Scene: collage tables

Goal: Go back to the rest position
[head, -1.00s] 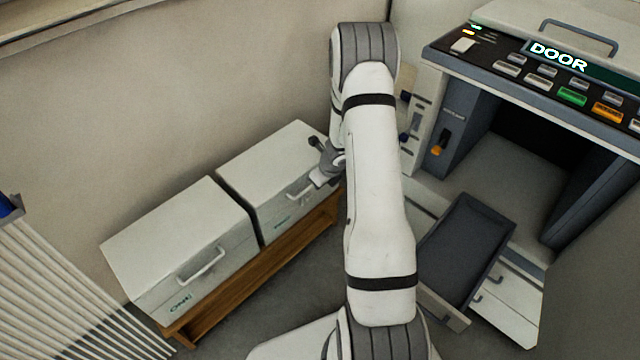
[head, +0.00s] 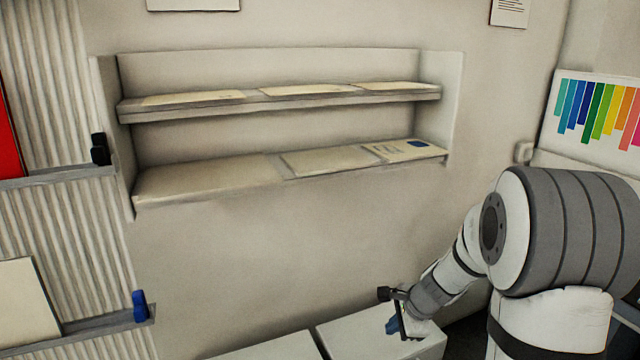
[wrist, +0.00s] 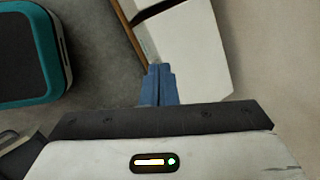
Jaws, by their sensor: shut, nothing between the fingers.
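My gripper (head: 393,326) shows at the lower right of the head view, at the end of my white and grey arm. Its blue fingers hang over or in front of the white boxes; the head view does not settle the gap. In the wrist view the blue fingertips (wrist: 160,72) are pressed together with nothing between them. My arm is bent, with its large grey-banded joint at the right edge of the head view.
Two white boxes (head: 272,348) stand low against the wall. A wall shelf (head: 285,100) with flat sheets is above them. A corrugated rack (head: 60,235) stands at left. A colour chart (head: 598,112) hangs at right. The wrist view shows a white box (wrist: 192,45) beyond the fingers.

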